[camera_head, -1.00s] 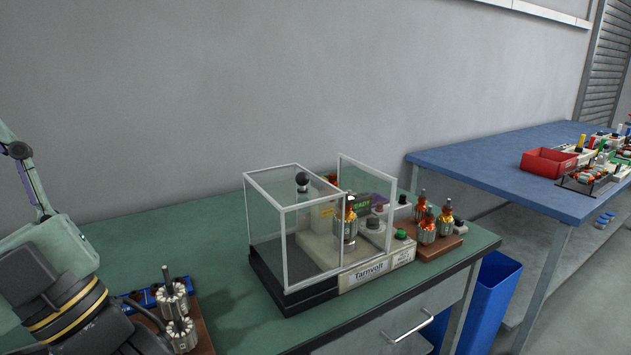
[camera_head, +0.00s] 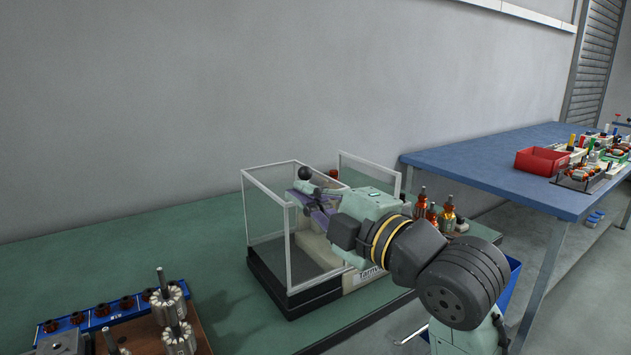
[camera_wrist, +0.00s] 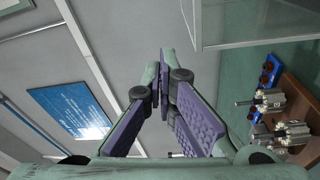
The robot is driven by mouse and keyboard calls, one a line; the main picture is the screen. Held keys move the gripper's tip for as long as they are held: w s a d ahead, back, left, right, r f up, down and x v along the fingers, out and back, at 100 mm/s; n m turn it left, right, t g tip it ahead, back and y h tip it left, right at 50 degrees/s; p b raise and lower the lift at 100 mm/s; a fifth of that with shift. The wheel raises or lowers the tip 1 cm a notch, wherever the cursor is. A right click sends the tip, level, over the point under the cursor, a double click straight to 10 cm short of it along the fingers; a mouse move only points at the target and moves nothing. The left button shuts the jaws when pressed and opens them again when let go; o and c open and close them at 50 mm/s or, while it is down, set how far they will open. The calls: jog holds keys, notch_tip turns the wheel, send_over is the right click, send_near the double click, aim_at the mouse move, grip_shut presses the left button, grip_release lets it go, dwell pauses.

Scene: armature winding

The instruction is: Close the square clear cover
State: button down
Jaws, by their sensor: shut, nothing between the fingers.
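The square clear cover (camera_head: 268,213) has a pale frame and clear sides. It stands on a black base at the left end of the tester, which is marked "Tarnvolt". One clear framed panel (camera_head: 369,163) stands out at its right, partly behind my arm. A dark round knob (camera_head: 304,172) shows at the cover's upper right. My gripper (camera_head: 303,193) comes from the right, with its purple-padded fingers close to the knob; I cannot tell if they touch anything. In the wrist view the fingertips (camera_wrist: 163,62) meet, shut and empty, with a clear panel (camera_wrist: 250,22) beside them.
A brown tray of armatures (camera_head: 172,310) and a blue rack (camera_head: 100,316) are at the front left of the green bench. Copper-wound armatures (camera_head: 446,217) stand right of the tester. A blue table (camera_head: 480,165) with a red bin (camera_head: 541,161) is farther right. The bench's back left is clear.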

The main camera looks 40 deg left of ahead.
jog(key=w+a+p, duration=0.1)
jog(key=a, duration=0.1)
jog(key=w+a+p, duration=0.1)
jog(key=w+a, duration=0.1)
jog(key=a, duration=0.1)
jog(key=w+a+p, duration=0.2)
jog(key=shift+w+a, duration=0.1)
jog(key=shift+a, duration=0.15)
jog(key=shift+w+d+f, duration=0.1)
jog(key=shift+w+d, duration=0.05)
jog(key=shift+w, duration=0.05)
jog(key=shift+w, duration=0.1)
jog(key=w+d+b, duration=0.4)
jog(key=w+d, duration=0.1)
jog(key=w, duration=0.7)
jog(key=shift+w, duration=0.1)
